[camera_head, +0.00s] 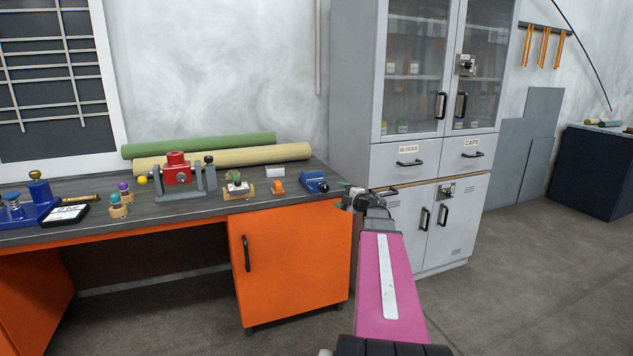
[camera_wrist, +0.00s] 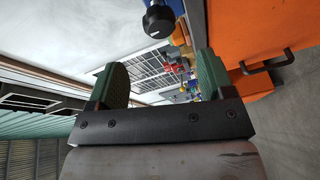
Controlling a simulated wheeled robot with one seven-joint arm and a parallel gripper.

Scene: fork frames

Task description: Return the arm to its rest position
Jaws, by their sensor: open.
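My gripper (camera_wrist: 160,88) shows in the wrist view with its two green-padded fingers apart and nothing between them. In the head view my pink arm reaches forward from the bottom, and my gripper (camera_head: 347,200) is at its far end, small and partly hidden by the wrist. It is by the right end of the workbench (camera_head: 120,231), in front of the grey cabinet (camera_head: 352,110). The blue device (camera_head: 314,182) on the bench is just left of it. I cannot tell the exact gap between them.
The bench holds a red and grey vise-like device (camera_head: 177,172), a blue tool (camera_head: 42,200), an orange piece (camera_head: 278,187) and two rolls (camera_head: 230,158). An orange cupboard (camera_head: 290,260) is under the bench. The floor (camera_head: 540,270) at right is clear. A dark chest (camera_head: 598,170) stands far right.

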